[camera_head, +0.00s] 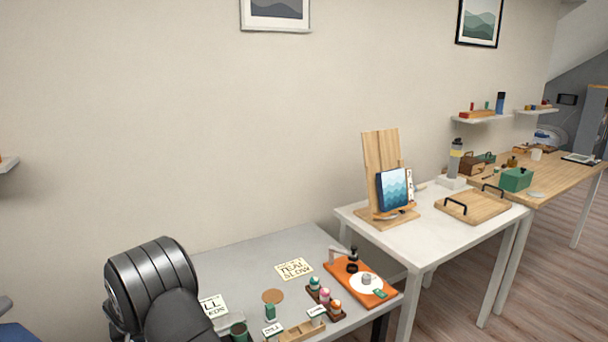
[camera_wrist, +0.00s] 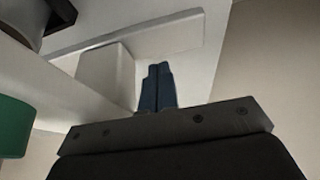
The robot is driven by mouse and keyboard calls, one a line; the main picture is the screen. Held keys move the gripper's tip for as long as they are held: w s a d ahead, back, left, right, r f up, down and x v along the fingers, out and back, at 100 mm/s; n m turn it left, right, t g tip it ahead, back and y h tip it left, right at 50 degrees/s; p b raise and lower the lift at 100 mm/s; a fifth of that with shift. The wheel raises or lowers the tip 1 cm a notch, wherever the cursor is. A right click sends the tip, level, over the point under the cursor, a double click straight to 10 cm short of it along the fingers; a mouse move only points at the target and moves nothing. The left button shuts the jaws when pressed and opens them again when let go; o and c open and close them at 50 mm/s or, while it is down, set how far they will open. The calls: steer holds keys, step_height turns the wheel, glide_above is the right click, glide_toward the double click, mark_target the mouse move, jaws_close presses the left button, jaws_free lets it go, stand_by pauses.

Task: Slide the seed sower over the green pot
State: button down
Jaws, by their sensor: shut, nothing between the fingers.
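My gripper (camera_wrist: 158,88) shows in the wrist view as two blue fingers pressed together, with nothing between them. In the head view my dark arm covers the lower left, and the fingers are not visible there. I cannot tell for certain which thing is the seed sower. A green rounded shape (camera_wrist: 14,128) at the wrist view's left edge is unclear.
The grey table (camera_head: 225,265) also holds lettered cards (camera_head: 294,269), a rack of small coloured-top items (camera_head: 325,297), a wooden strip (camera_head: 297,333) and an orange board (camera_head: 366,285). A white table (camera_head: 435,239) adjoins it on the right. The back left of the grey table is bare.

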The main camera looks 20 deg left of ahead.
steer(key=shift+w+d, duration=7.05)
steer(key=shift+w, duration=0.05)
steer(key=shift+s+a, duration=0.95)
step_height(320, 180, up, 12)
